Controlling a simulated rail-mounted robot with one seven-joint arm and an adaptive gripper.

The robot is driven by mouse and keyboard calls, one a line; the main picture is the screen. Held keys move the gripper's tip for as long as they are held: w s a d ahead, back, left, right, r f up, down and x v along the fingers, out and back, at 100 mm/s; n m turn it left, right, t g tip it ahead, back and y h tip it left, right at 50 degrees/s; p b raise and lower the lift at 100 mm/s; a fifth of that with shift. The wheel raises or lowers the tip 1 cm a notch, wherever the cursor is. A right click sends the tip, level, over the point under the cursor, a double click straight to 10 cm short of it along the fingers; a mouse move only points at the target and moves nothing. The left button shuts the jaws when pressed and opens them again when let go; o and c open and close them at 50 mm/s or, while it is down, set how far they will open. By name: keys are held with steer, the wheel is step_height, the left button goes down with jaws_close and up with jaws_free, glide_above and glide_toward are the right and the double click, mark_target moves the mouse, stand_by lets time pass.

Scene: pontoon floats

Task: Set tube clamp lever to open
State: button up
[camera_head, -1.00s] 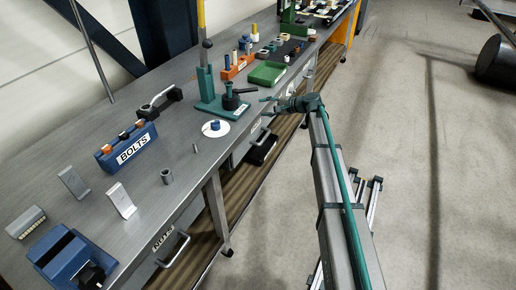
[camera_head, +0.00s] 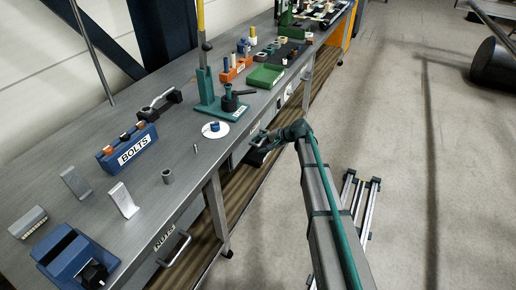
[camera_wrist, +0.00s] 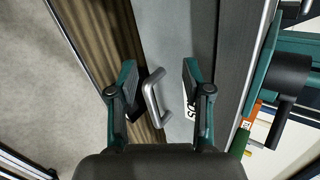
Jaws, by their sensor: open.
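My gripper (camera_head: 260,139) is open and empty beside the front edge of the bench. In the wrist view its two fingers (camera_wrist: 160,88) point toward a silver drawer handle (camera_wrist: 153,98), which shows between them; contact is unclear. On the bench, a teal stand (camera_head: 208,92) with a tall post carries a black cylinder with a side lever (camera_head: 240,92). It also shows at the right of the wrist view (camera_wrist: 285,88). A black block with a pale lever (camera_head: 160,103) lies farther left. No readable label tells which is the tube clamp.
A white disc with a blue piece (camera_head: 215,129) and a grey tube (camera_head: 168,176) are on the bench. A blue BOLTS box (camera_head: 133,150) and a green tray (camera_head: 265,76) are also there. Drawer handles stick out from the bench front.

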steer(key=shift+s+f, duration=0.4)
